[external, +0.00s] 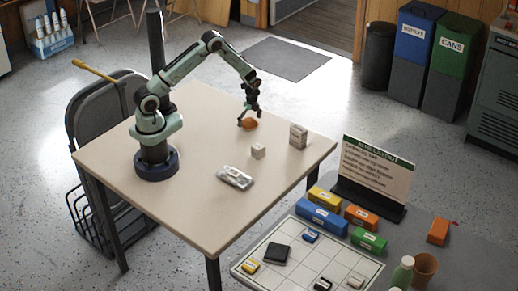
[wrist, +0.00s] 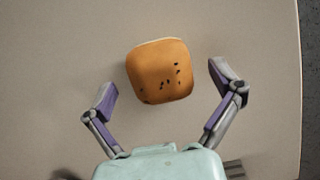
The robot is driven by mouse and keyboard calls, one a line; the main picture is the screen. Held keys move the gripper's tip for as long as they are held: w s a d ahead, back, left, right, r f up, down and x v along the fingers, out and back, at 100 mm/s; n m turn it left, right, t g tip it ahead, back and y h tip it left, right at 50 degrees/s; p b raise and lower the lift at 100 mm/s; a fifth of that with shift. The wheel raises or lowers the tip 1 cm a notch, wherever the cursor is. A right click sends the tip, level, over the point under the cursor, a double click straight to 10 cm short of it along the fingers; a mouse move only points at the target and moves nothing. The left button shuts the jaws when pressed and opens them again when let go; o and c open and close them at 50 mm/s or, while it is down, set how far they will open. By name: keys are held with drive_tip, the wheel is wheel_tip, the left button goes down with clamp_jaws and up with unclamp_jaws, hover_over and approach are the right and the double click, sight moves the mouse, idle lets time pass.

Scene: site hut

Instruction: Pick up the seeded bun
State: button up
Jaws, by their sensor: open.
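The seeded bun (wrist: 160,72) is golden brown with dark specks and lies on the tan table (wrist: 60,45). In the wrist view it sits a little beyond and between the two spread fingers. My gripper (wrist: 166,90) is open and empty, with its purple-padded fingertips on either side of the bun's near part and apart from it. In the external view the bun (external: 250,123) shows as a small orange shape under my gripper (external: 248,119), near the table's far edge. I cannot tell the exact height of the fingertips above the table.
A small white-grey box (external: 258,151), a taller beige box (external: 298,136) and a pale boat-shaped object (external: 235,178) stand on the table, to the right of or nearer than the bun. A second table with a sign (external: 374,170) stands at lower right.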

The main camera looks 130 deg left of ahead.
drive_tip(key=shift+f, duration=0.15)
drive_tip(key=c, duration=1.2)
drive_tip(key=shift+c, duration=0.2)
